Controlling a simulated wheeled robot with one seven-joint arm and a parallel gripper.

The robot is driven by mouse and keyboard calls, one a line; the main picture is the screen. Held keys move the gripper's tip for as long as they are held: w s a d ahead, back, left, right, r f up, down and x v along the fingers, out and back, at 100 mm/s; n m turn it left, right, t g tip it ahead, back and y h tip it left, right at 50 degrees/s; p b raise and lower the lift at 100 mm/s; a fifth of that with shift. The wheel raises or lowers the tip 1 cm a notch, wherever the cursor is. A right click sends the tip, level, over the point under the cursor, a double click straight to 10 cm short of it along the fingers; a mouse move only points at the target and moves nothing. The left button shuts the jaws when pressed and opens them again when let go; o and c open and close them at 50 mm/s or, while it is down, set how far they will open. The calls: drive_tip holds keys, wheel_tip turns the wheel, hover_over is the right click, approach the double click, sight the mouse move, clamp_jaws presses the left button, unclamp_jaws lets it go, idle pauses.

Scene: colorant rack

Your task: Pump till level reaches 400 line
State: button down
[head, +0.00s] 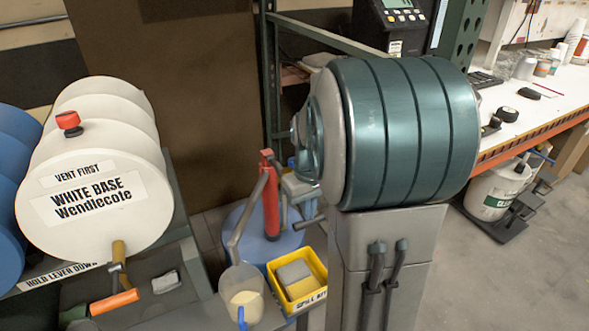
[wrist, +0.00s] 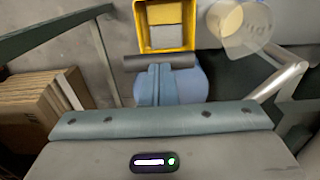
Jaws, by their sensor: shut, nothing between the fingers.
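A clear jug (head: 242,293) with a blue handle holds cream liquid in its lower part; I cannot read its level lines. A red pump (head: 270,195) stands on a blue drum (head: 262,236), its grey spout (head: 243,222) curving down to the jug. The jug (wrist: 238,22) and spout (wrist: 282,78) also show in the wrist view. My gripper (wrist: 157,72) is shut and empty, its fingers reaching a dark horizontal bar (wrist: 130,63), probably the pump handle. I cannot tell whether they touch. In the head view my arm hides most of the gripper.
A yellow spill bin (head: 275,284) with sponges stands beside the jug. A white base drum (head: 90,190) with a red cap (head: 68,120) and an orange-handled lever (head: 114,302) lies at left. Cardboard (wrist: 38,108) leans left in the wrist view. A workbench (head: 550,100) stands at right.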

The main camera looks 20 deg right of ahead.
wheel_tip(320, 180, up, 13)
drive_tip(key=p, duration=0.9)
drive_tip(key=shift+f, duration=0.15)
drive_tip(key=shift+w, duration=0.1)
drive_tip(key=shift+f+b, duration=5.45)
drive_tip(key=shift+f, duration=1.95)
wheel_tip(320, 180, up, 15)
drive_tip(key=p, duration=1.1)
drive_tip(key=shift+f, duration=0.1)
